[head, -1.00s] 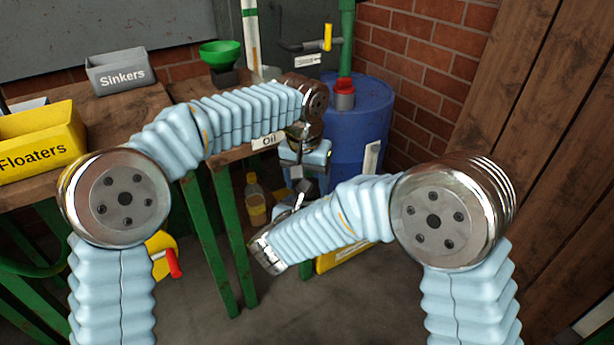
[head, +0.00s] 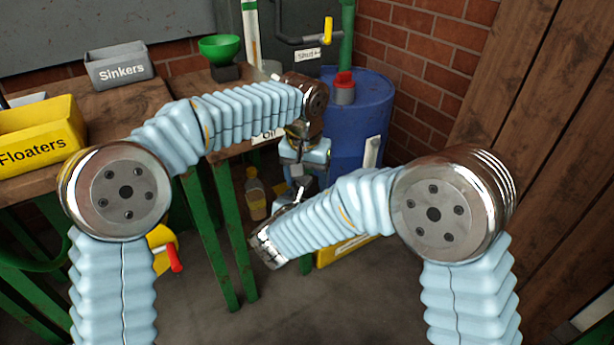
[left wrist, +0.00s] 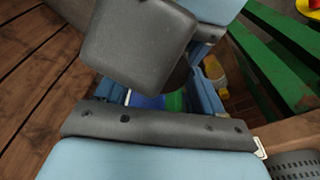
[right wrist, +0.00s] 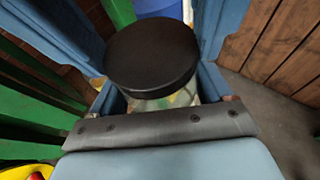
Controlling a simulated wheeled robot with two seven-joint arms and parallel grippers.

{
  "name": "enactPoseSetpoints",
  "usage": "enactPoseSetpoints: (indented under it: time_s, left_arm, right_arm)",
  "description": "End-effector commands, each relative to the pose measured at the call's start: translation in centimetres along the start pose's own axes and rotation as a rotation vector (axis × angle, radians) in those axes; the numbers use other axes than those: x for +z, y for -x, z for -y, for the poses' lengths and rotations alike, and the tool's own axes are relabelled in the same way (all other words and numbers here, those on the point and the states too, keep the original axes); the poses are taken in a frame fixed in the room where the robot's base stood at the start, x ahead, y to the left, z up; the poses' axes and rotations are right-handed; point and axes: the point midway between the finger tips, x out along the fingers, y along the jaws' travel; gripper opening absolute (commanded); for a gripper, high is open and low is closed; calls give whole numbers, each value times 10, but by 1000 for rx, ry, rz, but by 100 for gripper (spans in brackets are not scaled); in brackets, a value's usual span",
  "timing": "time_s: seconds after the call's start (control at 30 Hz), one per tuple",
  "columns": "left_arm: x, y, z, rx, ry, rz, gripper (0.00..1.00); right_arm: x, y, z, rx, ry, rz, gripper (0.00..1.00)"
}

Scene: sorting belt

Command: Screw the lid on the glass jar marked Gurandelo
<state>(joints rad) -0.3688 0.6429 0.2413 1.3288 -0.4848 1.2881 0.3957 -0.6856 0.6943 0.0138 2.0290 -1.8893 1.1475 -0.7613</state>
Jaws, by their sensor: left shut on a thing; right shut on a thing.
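A glass jar (right wrist: 160,101) with a round black lid (right wrist: 150,50) over its mouth shows in the right wrist view. I see no clear gap between them. My right gripper (right wrist: 162,97) is shut around the jar. In the head view it lies low in the middle, partly hidden by its own arm. My left gripper (head: 301,172) points down just above it, shut on the lid. In the left wrist view a dark grey block close to the camera hides most of the grip. The name on the jar cannot be read.
A yellow Floaters bin (head: 40,135) and a grey Sinkers bin (head: 120,68) stand on the wooden table at left. A blue barrel (head: 375,105) stands behind my grippers. A bottle (head: 255,195) is beside the green table legs. The floor in front is clear.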

Motion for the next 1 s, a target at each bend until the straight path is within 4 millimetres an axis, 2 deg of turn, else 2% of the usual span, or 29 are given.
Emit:
enactPoseSetpoints:
  time_s: [0.17, 0.2, 0.27, 0.5, 0.73, 0.77, 0.9, 1.0]
  left_arm:
    - [1, -4, 0, -1, 0, 2, 36]
    - [1, -4, 0, 0, -1, 2, 36]
    - [1, -4, 0, 4, -30, 2, 36]
    - [0, -4, 2, 35, -290, 2, 36]
    - [0, -3, 1, 35, -298, 1, 36]
    - [0, -3, 1, 35, -298, 1, 70]
    - [0, -3, 1, 35, -297, 2, 91]
    - [0, -3, 1, 35, -297, 2, 94]
  right_arm:
    - [0, 0, 0, 0, 0, 1, 24]
    - [0, 0, 0, 0, 0, 1, 0]
    - [0, 0, 0, 0, 0, 1, 0]
    - [0, 0, 0, 0, 0, 1, 0]
    - [0, 0, 0, 0, 0, 0, 0]
    - [0, 0, 0, 0, 0, 0, 0]
    - [0, 0, 0, 0, 0, 0, 0]
    - [0, 0, 0, 0, 0, 1, 0]
